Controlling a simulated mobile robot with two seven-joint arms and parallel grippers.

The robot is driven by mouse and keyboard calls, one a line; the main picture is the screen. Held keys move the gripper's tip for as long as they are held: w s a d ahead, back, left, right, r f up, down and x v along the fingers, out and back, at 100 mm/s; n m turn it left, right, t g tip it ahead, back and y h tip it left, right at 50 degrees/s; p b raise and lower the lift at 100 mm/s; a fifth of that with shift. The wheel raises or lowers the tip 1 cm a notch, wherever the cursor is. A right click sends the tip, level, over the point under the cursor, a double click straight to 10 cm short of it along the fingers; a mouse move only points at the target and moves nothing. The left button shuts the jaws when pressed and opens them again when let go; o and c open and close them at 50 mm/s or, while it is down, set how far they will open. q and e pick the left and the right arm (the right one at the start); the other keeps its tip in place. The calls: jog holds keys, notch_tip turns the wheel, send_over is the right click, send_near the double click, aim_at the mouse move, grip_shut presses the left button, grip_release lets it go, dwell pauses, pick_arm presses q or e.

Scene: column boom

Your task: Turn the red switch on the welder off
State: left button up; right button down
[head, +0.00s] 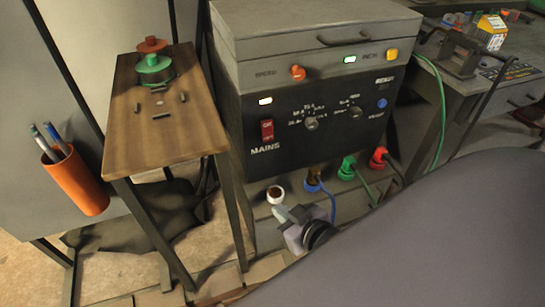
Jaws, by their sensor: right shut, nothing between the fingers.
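The welder (325,100) is a grey and black box standing at the centre of the head view. Its red switch (267,130) is a small upright rocker above the word MAINS, at the left of the black front panel. I cannot tell which way the rocker is tipped. A white indicator lamp (265,101) glows above the switch. My right gripper (284,213) is below the switch, in front of the lower sockets. It is shut and empty, apart from the switch. My left gripper is not in view.
Coloured sockets and cables (347,168) line the welder's lower front. A wooden-topped stand (160,125) with red and green knobs is on the left, by an orange pen cup (74,182). A workbench (475,85) stands at right. My own grey part covers the lower right.

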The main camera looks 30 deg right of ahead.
aim_at(269, 137)
jog(key=w+d+r+m+t+h+b, duration=0.3)
jog(key=w+d+r+h+b, duration=0.1)
jog(key=b, duration=0.4)
jog(key=shift+w+d+r+m, duration=0.4)
jog(key=shift+w+d+r, duration=0.05)
jog(key=shift+d, duration=0.75)
jog(key=b+x, duration=0.2)
jog(key=x, duration=1.2)
jog(key=shift+f, duration=0.1)
